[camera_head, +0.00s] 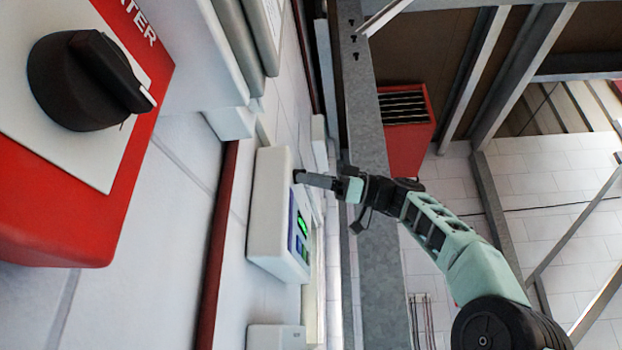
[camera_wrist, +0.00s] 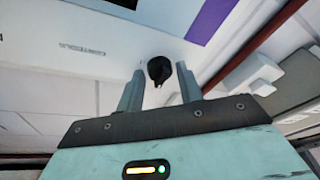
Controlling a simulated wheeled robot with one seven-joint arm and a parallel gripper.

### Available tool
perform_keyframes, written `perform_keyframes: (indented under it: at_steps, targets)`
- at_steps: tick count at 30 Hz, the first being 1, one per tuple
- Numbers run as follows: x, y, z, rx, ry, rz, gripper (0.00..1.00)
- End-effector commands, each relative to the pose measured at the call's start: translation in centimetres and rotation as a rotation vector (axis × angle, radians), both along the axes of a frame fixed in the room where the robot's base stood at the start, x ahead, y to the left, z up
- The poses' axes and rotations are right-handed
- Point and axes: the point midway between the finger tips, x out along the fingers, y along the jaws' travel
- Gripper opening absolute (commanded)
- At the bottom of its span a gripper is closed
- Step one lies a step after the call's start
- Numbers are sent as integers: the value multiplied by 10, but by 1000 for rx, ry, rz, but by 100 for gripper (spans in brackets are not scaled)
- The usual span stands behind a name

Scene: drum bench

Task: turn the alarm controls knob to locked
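The alarm controls box (camera_head: 268,215) is a white wall unit with a green-lit display and a blue-purple panel, seen side-on in the head view. In the wrist view its white face (camera_wrist: 75,30) carries the printed word "CONTROLS". A small black knob (camera_wrist: 160,70) with a pointer shows there. My gripper (camera_wrist: 160,75) is open, with one finger on each side of the knob and small gaps showing. Whether the fingertips reach past the knob's front is unclear. In the head view my gripper (camera_head: 300,177) is at the box's face and the knob is hidden.
A red box with a large black knob (camera_head: 80,80) and lettering ending in "TER" is close at the upper left. A grey metal post (camera_head: 367,120) stands behind my gripper. Grey-white boxes (camera_wrist: 255,75) lie right of the knob in the wrist view.

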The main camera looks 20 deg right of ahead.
Motion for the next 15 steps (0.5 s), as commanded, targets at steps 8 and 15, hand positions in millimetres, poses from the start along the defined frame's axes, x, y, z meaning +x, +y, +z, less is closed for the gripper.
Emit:
perform_keyframes:
  at_steps: [8, 15]
  targets:
    - [0, 0, 0, 0, 1, 0, 37]
    - [-6, -24, -6, 1, 0, -3, 37]
